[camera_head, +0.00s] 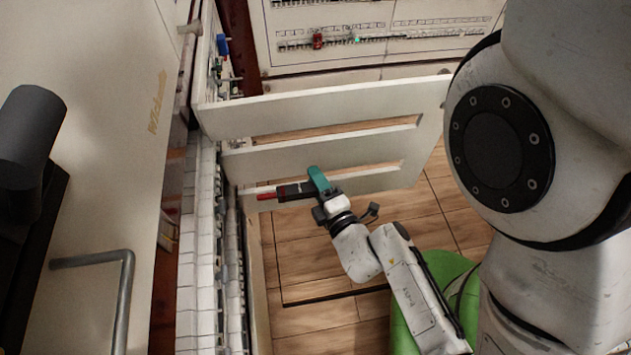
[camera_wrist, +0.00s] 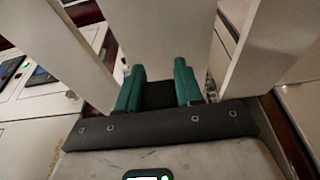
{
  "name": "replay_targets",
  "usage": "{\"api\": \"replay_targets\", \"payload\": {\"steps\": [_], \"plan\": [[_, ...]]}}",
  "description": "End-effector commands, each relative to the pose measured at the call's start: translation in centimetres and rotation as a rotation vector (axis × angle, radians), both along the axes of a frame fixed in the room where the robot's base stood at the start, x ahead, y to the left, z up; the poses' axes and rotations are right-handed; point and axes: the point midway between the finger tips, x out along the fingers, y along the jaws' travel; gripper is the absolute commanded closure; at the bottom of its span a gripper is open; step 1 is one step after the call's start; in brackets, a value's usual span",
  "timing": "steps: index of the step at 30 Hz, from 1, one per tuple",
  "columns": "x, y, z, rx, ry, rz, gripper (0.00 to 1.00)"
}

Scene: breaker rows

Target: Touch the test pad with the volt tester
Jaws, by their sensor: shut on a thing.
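My gripper (camera_head: 316,182), with teal fingers, is shut on the volt tester (camera_head: 293,192). The tester has a dark body and a red tip that points left in the head view, towards the long breaker row, with a gap between. In the wrist view my gripper (camera_wrist: 160,88) has a dark part between its teal fingers; I cannot tell for sure whether that is the tester. I cannot make out the test pad with certainty in either view.
A breaker row (camera_head: 205,255) runs along the left, beside a pale cabinet with a grey handle (camera_head: 125,290). White slotted panels (camera_head: 330,110) stand behind my gripper. A back panel (camera_head: 380,30) holds a red part (camera_head: 317,41). The wooden floor (camera_head: 310,250) below my gripper looks clear.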

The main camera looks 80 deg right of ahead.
Motion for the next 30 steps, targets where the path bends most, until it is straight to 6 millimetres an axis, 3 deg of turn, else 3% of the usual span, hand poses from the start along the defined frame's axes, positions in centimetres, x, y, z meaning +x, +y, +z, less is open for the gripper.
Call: {"api": "replay_targets", "payload": {"steps": [10, 30], "plan": [[0.0, 0.0, 0.2, 0.0, -0.001, 0.0, 0.96], [4.5, 1.6, -0.1, 0.0, -0.001, 0.0, 0.96]]}}
